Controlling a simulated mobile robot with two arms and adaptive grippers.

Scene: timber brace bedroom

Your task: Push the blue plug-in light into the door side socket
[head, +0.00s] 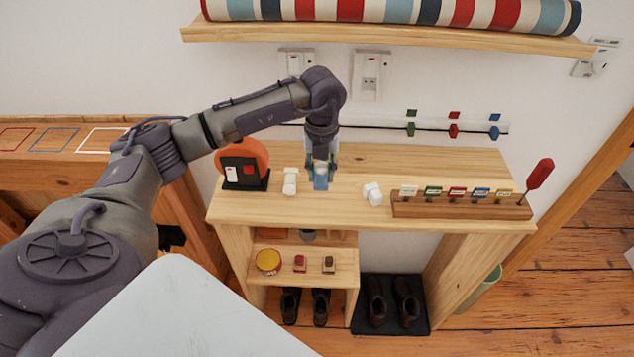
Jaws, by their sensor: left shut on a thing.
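My left gripper (321,168) points down over the console table (345,210), left of its middle. It is shut on a small blue thing, which looks like the blue plug-in light (320,183). The light is at or just above the table top; whether it touches the wood I cannot tell. The gripper and wrist hide part of it. A wall socket (582,69) sits at the far right, close to the timber door frame (585,180). Two more sockets are behind my arm: one (296,60) partly hidden, one (370,75) clear. My right gripper is out of view.
White plug-in pieces (290,181) and (373,194) lie either side of the gripper. An orange-and-black object (243,165) stands left. A tagged wooden key rack (460,206) with a red-handled tool (540,173) is right. A shelf (400,36) with a striped roll overhangs the sockets.

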